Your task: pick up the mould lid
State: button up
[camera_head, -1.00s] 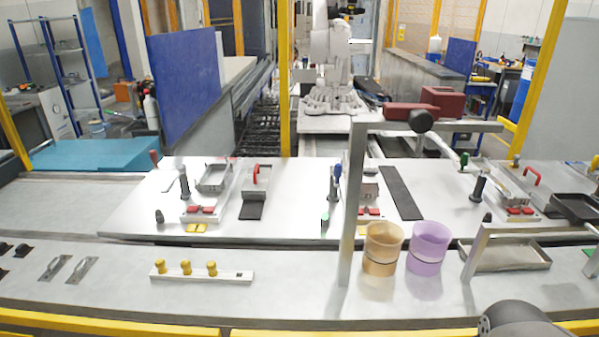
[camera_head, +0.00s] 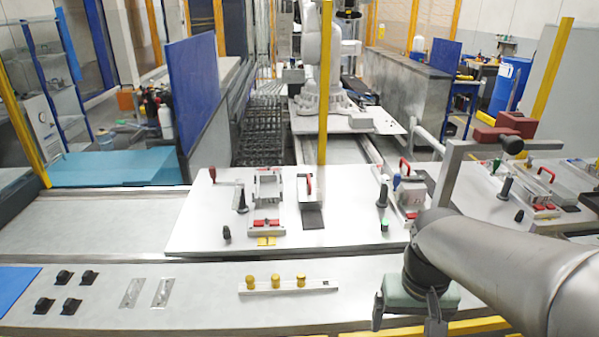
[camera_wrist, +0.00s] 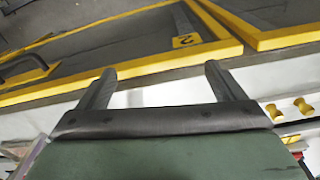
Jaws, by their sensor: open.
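A grey mould lid with a red handle (camera_head: 309,186) stands on a dark pad on the white table in the head view, right of an open metal mould frame (camera_head: 267,188). My gripper (camera_head: 406,318) is at the lower right, in front of the table and well apart from these lids. In the wrist view its two fingers (camera_wrist: 160,84) are spread with nothing between them. No lid shows clearly in the wrist view.
A white block with yellow knobs (camera_head: 275,284) lies on the front bench. A yellow post (camera_head: 325,80) rises behind the lid. A metal bracket (camera_head: 447,165) stands right, near my arm. Upright black handles (camera_head: 241,200) stand around the moulds. The bench's middle is mostly clear.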

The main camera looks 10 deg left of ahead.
jog(key=w+a+r+n+t+p, duration=0.1)
jog(key=w+a+r, duration=0.3)
jog(key=w, duration=0.5)
jog(key=w+a+r, duration=0.3)
jog(key=w+r, duration=0.2)
jog(key=w, duration=0.5)
jog(key=t+y, duration=0.2)
jog(key=y, duration=0.1)
send_near(310, 183)
jog(key=w+f, duration=0.1)
jog(key=f, duration=0.1)
jog(key=w+f+p, duration=0.1)
jog(key=w+f, duration=0.1)
jog(key=w+a+f+p, duration=0.1)
jog(key=w+f, duration=0.1)
jog(key=shift+a+f, duration=0.15)
jog(key=shift+f, duration=0.1)
jog(key=shift+p+x, duration=1)
jog(key=shift+x, duration=1.65)
jog(key=c, duration=1.3)
jog(key=shift+o, duration=0.2)
jog(key=shift+r, duration=0.1)
jog(key=shift+r+b, duration=0.35)
jog(key=shift+r, duration=0.5)
jog(key=s+d+r+b, duration=0.7)
jog(key=s+r, duration=0.4)
jog(key=s, duration=0.1)
